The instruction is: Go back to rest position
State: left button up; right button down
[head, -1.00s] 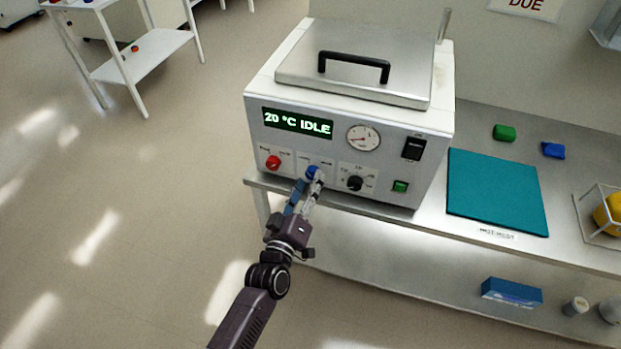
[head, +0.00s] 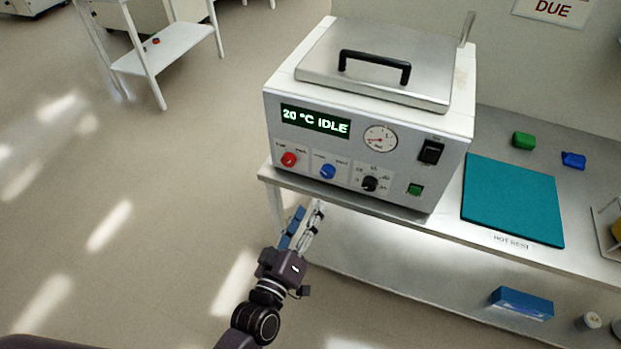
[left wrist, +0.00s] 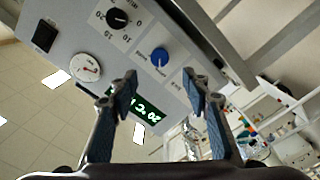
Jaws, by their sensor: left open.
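My left gripper (head: 306,221) is open and empty, in front of and below the front panel of a grey machine (head: 400,190). Its two fingers (left wrist: 163,90) also show apart in the left wrist view, with nothing between them but the panel beyond. The blue knob (head: 327,171) stands clear of the fingers and also shows in the left wrist view (left wrist: 160,57). A red knob (head: 289,159) and a black dial (head: 370,184) sit on either side of it. The display (head: 315,119) reads 20 °C IDLE. My right gripper is not in view.
The machine's lid (head: 385,72) is down. To its right on the steel bench (head: 420,222) lie a teal mat (head: 512,200), a green block (head: 524,140) and a blue block (head: 573,160). A blue box (head: 522,303) is on the shelf below. Open floor lies left.

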pick_arm(q)
jog(key=s+a+f+m+g+y, duration=0.1)
jog(key=s+a+f+m+g, duration=0.2)
jog(key=f, duration=0.7)
jog(key=s+a+f+g+y, duration=0.15)
jog(key=s+f, duration=0.35)
jog(key=f, duration=0.6)
jog(key=s+a+f+m+g, duration=0.25)
jog(key=s+f+g, duration=0.2)
jog(key=f, duration=0.55)
jog(key=s+a+f+g+y, duration=0.1)
jog(key=s+a+f, duration=0.3)
jog(key=s, duration=0.5)
jog(key=s+a+f+m+g+y, duration=0.1)
jog(key=s+a+f+g, duration=0.2)
jog(key=s+f, duration=0.4)
jog(key=s+a+f+m+g+y, duration=0.1)
jog(key=s+a+f+g, duration=0.2)
jog(key=s, duration=1)
jog(key=a+f, duration=0.3)
jog(key=shift+f, duration=0.25)
